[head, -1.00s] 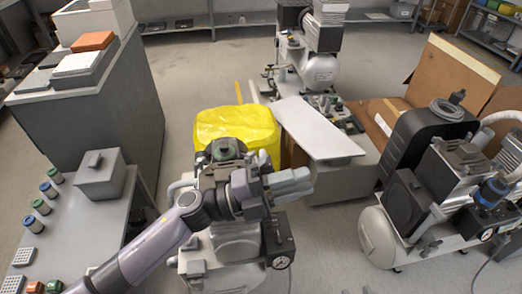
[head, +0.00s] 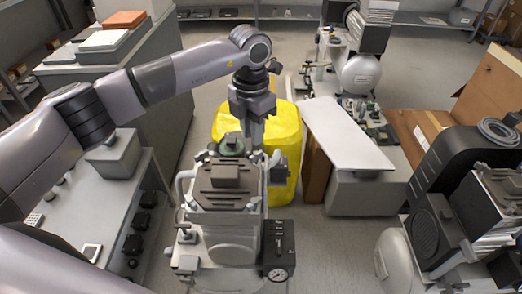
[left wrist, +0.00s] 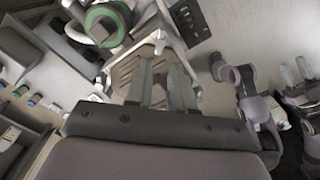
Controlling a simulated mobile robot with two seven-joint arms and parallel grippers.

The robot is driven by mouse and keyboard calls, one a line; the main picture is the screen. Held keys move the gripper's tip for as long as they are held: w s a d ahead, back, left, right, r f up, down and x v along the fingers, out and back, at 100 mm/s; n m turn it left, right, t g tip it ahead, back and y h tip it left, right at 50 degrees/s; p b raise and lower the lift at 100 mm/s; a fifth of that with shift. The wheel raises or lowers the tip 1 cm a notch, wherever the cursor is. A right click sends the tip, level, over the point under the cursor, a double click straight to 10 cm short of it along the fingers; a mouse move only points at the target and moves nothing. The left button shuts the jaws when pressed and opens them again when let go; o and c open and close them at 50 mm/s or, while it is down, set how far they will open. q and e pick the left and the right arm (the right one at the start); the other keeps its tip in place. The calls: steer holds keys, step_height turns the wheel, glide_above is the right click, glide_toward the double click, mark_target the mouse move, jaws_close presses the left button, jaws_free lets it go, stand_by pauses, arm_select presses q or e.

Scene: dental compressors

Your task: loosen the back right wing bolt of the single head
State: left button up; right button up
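The single head (head: 222,190) is a grey ribbed block on top of the nearest compressor in the head view. It also shows in the left wrist view (left wrist: 124,76), partly behind my fingers. My left gripper (head: 256,145) points down at the head's back right corner. In the left wrist view its two fingers (left wrist: 162,64) are apart, with a gap between them. A small pale wing bolt (left wrist: 160,40) shows just beyond the fingertips; I cannot tell whether they touch it. In the head view the gripper hides that bolt. My right gripper (left wrist: 296,72) shows at the right of the wrist view, its fingers apart.
A green-ringed part (head: 231,146) sits behind the head. A yellow covered block (head: 286,140) stands close behind my left gripper. A pressure gauge (head: 277,274) is at the front right. Another compressor (head: 455,215) stands at the right, and a grey side table (head: 85,215) at the left.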

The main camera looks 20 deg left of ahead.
mark_target(253, 156)
arm_select(q)
steer(key=shift+f, duration=3.5)
jaws_close()
